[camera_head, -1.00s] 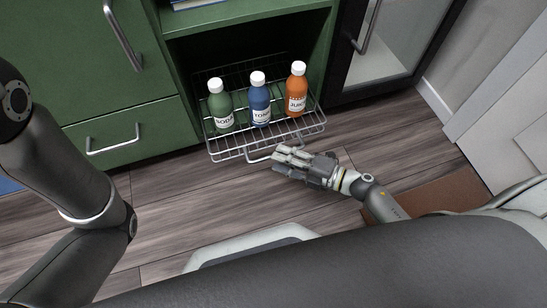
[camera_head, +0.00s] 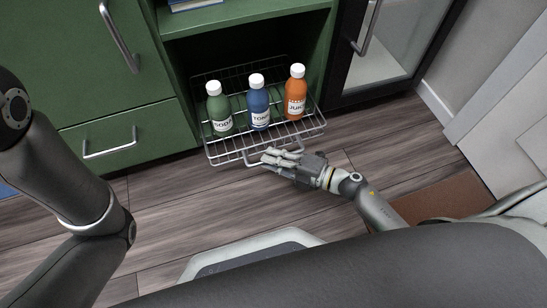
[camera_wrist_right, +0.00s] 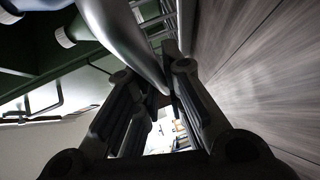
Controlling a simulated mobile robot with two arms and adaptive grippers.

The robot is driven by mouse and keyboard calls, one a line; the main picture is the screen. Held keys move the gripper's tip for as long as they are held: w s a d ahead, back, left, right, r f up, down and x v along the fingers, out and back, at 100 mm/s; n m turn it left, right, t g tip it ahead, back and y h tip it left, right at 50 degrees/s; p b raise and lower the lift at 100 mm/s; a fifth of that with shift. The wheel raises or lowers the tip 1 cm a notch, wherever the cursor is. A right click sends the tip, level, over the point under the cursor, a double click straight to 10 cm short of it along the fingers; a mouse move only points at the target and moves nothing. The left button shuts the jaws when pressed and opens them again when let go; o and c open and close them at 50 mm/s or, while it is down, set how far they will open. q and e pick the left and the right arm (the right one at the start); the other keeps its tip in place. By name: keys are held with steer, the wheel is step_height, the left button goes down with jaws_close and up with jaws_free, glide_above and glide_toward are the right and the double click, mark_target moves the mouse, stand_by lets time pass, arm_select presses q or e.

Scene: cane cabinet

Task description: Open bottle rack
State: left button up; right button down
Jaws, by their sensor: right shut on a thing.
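The wire bottle rack (camera_head: 207,150) is pulled out from the bottom opening of the green cabinet, its front standing over the floor. It holds a green soda bottle (camera_head: 218,108), a blue tonic bottle (camera_head: 258,102) and an orange juice bottle (camera_head: 295,92), all upright. My right gripper (camera_head: 272,160) is at the rack's front, shut on the rack handle (camera_head: 250,163). In the right wrist view, a thick curved metal bar (camera_wrist_right: 135,38) runs between the dark fingers (camera_wrist_right: 172,85). My left arm shows at the left, but its gripper is out of view.
A closed green drawer (camera_head: 130,135) is left of the rack, and a dark-framed glass door (camera_head: 385,55) is to the right. Wooden floor (camera_head: 190,205) in front of the rack is bare. A brown mat (camera_head: 430,205) lies at the right.

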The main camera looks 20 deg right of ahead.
steer(key=shift+s, duration=0.1)
steer(key=s+p, duration=0.4)
steer(key=s, duration=0.6)
steer(key=shift+s+d, duration=0.2)
steer(key=shift+s, duration=0.05)
steer(key=c, duration=1.5)
jaws_free()
steer(key=v, duration=1.2)
